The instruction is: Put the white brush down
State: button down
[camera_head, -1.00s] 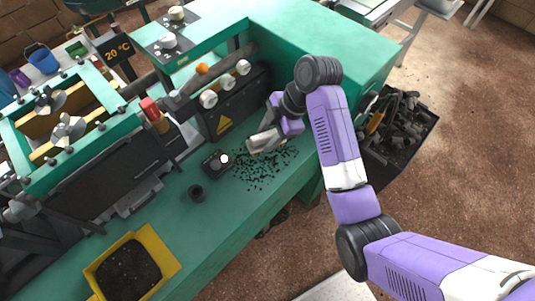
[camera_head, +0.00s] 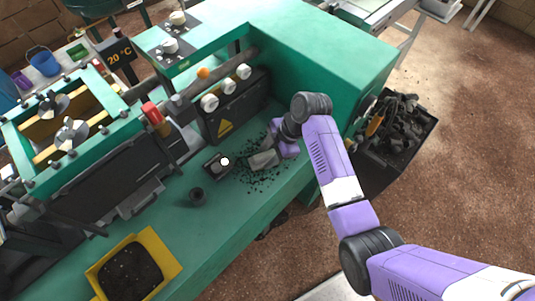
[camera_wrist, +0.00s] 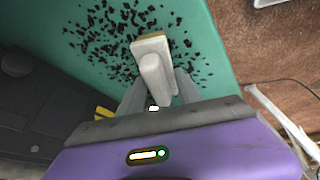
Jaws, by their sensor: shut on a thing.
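The white brush shows in the wrist view (camera_wrist: 154,62) as a pale block with a light brown edge, between the two grey fingers of my gripper (camera_wrist: 157,88). My gripper is shut on it. In the head view my gripper (camera_head: 272,158) is low over the green bench (camera_head: 215,240), and the pale brush (camera_head: 262,160) is partly hidden by the fingers. Dark crumbs (camera_head: 258,182) lie scattered around and below the brush. I cannot tell whether the brush touches the bench.
A small dark block with a white knob (camera_head: 217,165) lies just left of the brush. A dark round cup (camera_head: 197,195) and a yellow tray (camera_head: 166,258) stand on the bench. The machine box (camera_head: 238,105) rises behind. A black bin of scrap (camera_head: 408,145) stands right of the bench.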

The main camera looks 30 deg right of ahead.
jog(key=shift+f, duration=0.2)
jog(key=c, duration=0.8)
grip_release()
jog(key=shift+r, duration=0.1)
jog(key=shift+r, duration=0.2)
jog(key=b+v, duration=0.1)
jog(key=v, duration=1.1)
jog(key=shift+f, duration=0.1)
